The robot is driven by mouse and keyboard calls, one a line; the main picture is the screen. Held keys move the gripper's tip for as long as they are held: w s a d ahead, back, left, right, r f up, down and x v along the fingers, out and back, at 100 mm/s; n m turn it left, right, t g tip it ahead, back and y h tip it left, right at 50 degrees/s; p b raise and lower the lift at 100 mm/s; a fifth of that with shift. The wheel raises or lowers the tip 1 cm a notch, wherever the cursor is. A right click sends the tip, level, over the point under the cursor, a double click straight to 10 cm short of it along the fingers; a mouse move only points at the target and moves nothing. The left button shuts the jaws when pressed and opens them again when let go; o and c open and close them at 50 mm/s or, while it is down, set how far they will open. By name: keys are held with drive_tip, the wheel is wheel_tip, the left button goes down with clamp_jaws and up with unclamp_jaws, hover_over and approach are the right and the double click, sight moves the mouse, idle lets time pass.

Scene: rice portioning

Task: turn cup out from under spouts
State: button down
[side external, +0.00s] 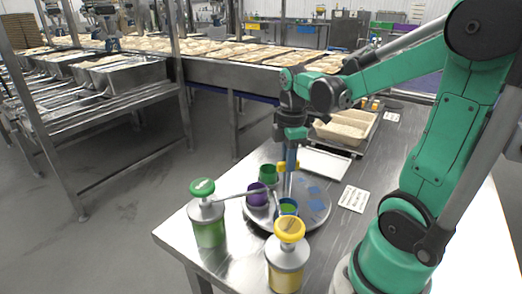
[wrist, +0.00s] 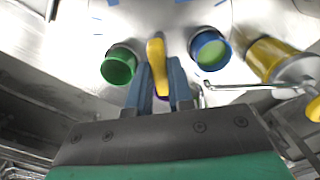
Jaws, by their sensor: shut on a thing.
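My gripper (wrist: 160,85) is shut on a yellow upright handle (wrist: 156,50) above the round grey turntable (side external: 316,212). Three cups stand on the turntable: a green cup (side external: 268,173), a purple cup (side external: 257,196) and a blue cup (side external: 288,207) with light green inside. In the wrist view the green cup (wrist: 118,66) is left of the fingers and the blue cup (wrist: 210,50) right. The purple cup is mostly hidden behind the fingers there. A spout from the green-topped pump bottle (side external: 209,230) reaches over the purple cup.
A white tray (side external: 325,163) and a beige bin (side external: 346,128) stand behind the turntable. A printed card (side external: 354,199) lies to its right on the steel table (side external: 175,236). The pump bottles crowd the table's near side. Blue patches mark the turntable's right part.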

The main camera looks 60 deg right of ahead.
drive_tip(key=shift+n, duration=4.2)
drive_tip(key=c, duration=0.8)
unclamp_jaws()
drive_tip(key=shift+r, duration=2.85)
